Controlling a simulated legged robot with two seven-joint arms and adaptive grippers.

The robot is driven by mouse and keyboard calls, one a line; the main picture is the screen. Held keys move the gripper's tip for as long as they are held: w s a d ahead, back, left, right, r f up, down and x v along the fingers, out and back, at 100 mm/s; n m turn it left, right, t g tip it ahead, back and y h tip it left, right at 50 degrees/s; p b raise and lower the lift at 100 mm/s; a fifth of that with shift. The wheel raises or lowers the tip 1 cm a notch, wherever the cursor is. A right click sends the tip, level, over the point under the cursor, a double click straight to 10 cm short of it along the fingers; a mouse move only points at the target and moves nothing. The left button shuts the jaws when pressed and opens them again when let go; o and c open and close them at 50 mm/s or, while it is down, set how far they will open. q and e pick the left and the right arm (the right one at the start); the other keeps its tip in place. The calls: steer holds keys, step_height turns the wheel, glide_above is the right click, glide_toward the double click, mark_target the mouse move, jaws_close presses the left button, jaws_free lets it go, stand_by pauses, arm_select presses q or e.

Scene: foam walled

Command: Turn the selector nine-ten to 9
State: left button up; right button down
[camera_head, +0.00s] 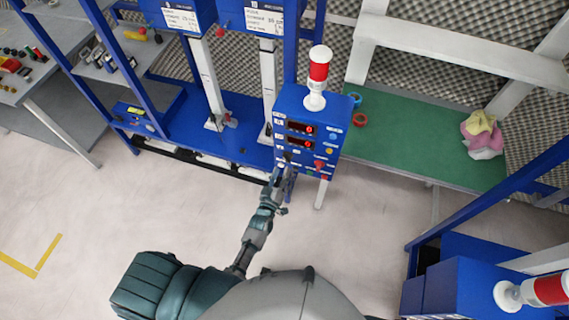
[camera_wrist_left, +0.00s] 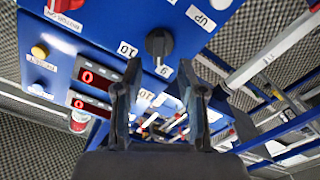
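The blue control box (camera_head: 341,123) carries red number displays, buttons and a red-and-white beacon on top. In the left wrist view, the selector (camera_wrist_left: 159,45) is a black knob on the blue panel (camera_wrist_left: 105,45), between labels reading 10 (camera_wrist_left: 127,48) and 9 (camera_wrist_left: 165,70). I cannot tell for sure which label it points to. My left gripper (camera_head: 284,176) is at the lower front of the box. In the left wrist view its two dark fingers (camera_wrist_left: 162,88) are spread apart with nothing held, and the knob shows just beyond the fingertips. My right gripper is out of view.
Red displays (camera_wrist_left: 90,90), a yellow button (camera_wrist_left: 40,50) and a red knob (camera_wrist_left: 66,4) are near the selector. A green-topped table (camera_head: 420,140) stands right of the box, a blue shelf (camera_head: 180,120) left. The floor in front is clear.

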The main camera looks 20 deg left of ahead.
arm_select(q)
steer(key=s, duration=0.6)
steer(key=shift+s, duration=0.2)
steer(key=shift+a+f, duration=0.1)
